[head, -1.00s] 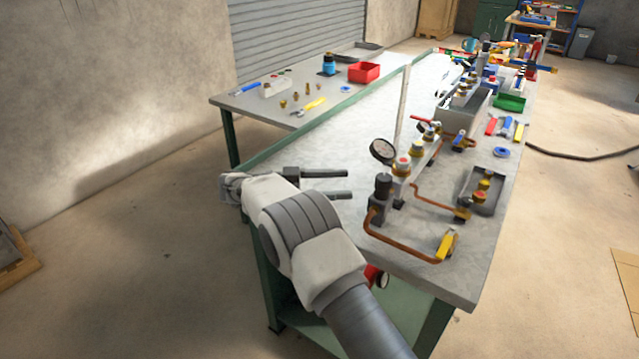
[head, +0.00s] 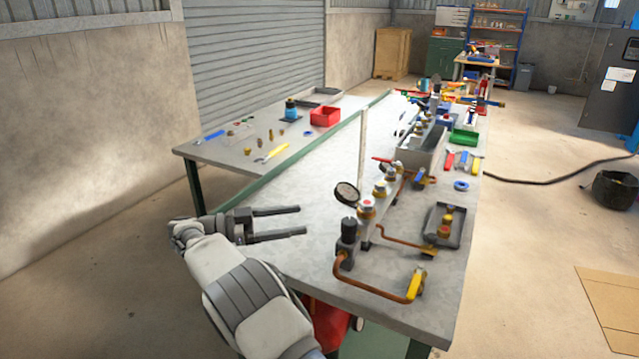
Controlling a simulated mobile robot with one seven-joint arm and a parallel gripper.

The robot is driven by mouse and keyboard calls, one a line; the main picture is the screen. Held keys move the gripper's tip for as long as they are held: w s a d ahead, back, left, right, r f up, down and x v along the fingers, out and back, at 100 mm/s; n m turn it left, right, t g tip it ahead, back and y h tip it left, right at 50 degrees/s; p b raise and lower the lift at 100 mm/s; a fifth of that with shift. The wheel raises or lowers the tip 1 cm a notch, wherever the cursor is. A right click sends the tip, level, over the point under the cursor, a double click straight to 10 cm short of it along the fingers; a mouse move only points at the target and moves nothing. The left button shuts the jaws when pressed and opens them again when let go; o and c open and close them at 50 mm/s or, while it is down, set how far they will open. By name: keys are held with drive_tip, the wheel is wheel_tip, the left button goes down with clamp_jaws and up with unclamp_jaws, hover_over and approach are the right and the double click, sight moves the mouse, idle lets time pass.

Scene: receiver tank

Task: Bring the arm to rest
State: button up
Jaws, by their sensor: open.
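My arm reaches in from the bottom of the head view, and my gripper (head: 303,221) is at its end. The gripper's two dark fingers point right and stand apart with nothing between them. It is over the near left part of the grey workbench (head: 300,185). A pipe assembly with a round gauge (head: 346,193), a copper pipe (head: 375,291) and a yellow-handled valve (head: 415,284) stands to the right of the fingers, apart from them. The height of the gripper above the bench top is hard to tell.
A red bin (head: 325,116), a yellow-handled tool (head: 272,153) and small brass fittings are on the left bench. A grey tray (head: 443,226) and a green bin (head: 464,136) are on the right side. A hose (head: 540,182) crosses the floor. Open floor lies at left and right.

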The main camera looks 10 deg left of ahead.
drive_tip(key=w+d+r+n+t+y+p, duration=0.1)
drive_tip(key=w+d+r+n+t+y, duration=0.25)
drive_tip(key=r, duration=0.65)
drive_tip(key=w+d+r+t+y+p, duration=0.1)
drive_tip(key=w+d+r+t+y, duration=0.25)
drive_tip(key=w+r, duration=0.5)
drive_tip(key=w+d+r+n+t+y+p, duration=0.1)
drive_tip(key=w+d+r+n+t+y, duration=0.25)
drive_tip(key=r, duration=0.75)
drive_tip(key=s+d+r+n+t+y+p, duration=0.1)
drive_tip(key=s+d+r+n+t+y, duration=0.15)
drive_tip(key=d+r+y, duration=0.2)
drive_tip(key=s+d+n+g+y+p, duration=0.25)
drive_tip(key=s+n+g+y, duration=0.25)
drive_tip(key=s, duration=1)
drive_tip(key=s+d+f+g+h, duration=0.1)
drive_tip(key=s+d+f+g, duration=0.2)
drive_tip(key=s, duration=0.6)
drive_tip(key=s+d+f+g+h+p, duration=0.1)
drive_tip(key=s+d+f+g, duration=0.2)
drive_tip(key=s+d+f, duration=0.2)
drive_tip(key=s+d+f+g+h, duration=0.1)
drive_tip(key=s+d+f, duration=0.3)
drive_tip(key=s+f, duration=0.5)
drive_tip(key=s+g, duration=0.1)
drive_tip(key=s, duration=0.4)
drive_tip(key=shift+s+d+g, duration=0.2)
drive_tip(key=shift+s+g, duration=0.1)
drive_tip(key=shift+g, duration=0.1)
drive_tip(key=shift+a, duration=0.1)
